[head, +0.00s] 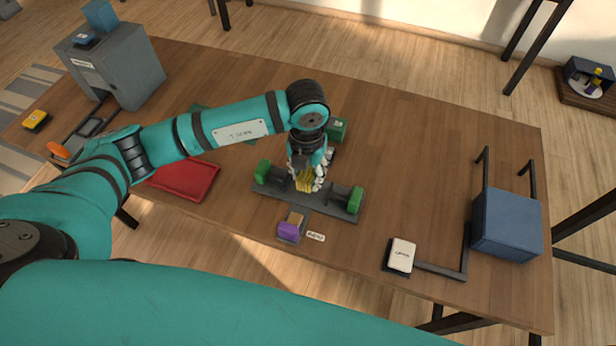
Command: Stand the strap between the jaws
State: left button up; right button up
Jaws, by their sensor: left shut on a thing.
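A dark clamp (323,208) with two green-padded jaws lies on the table. One jaw (263,172) is at its left and the other jaw (355,199) at its right, with a wide gap between them. My left gripper (307,174) points down over this gap. It is shut on a yellow strap (305,183), which shows at its fingertips between the two jaws, apart from both pads. The gripper hides part of the strap. I cannot tell whether the strap's lower end touches the clamp base. My right gripper is not in view.
A purple-and-tan block (290,228) sits in front of the clamp, beside a small white label (316,237). A red tray (187,179) is left, a green block (337,130) behind. A white-topped pad (401,256) and a blue box (507,224) stand right. The table's back right is clear.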

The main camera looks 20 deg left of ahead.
aim_at(307, 182)
pick_arm(q)
jog(key=shift+w+f, duration=0.15)
jog(key=shift+f, duration=0.25)
notch_tip(307, 182, down, 3)
jog(key=shift+r+p, duration=0.15)
jog(key=shift+p, duration=0.5)
jog(key=shift+d, duration=0.1)
jog(key=o, duration=1.2)
jog(key=shift+c, duration=0.2)
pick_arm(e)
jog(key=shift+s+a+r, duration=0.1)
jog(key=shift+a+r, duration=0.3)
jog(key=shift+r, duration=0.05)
pick_arm(q)
jog(key=shift+r, duration=0.5)
notch_tip(307, 182, up, 11)
jog(key=b, duration=0.2)
jog(key=shift+b, duration=0.35)
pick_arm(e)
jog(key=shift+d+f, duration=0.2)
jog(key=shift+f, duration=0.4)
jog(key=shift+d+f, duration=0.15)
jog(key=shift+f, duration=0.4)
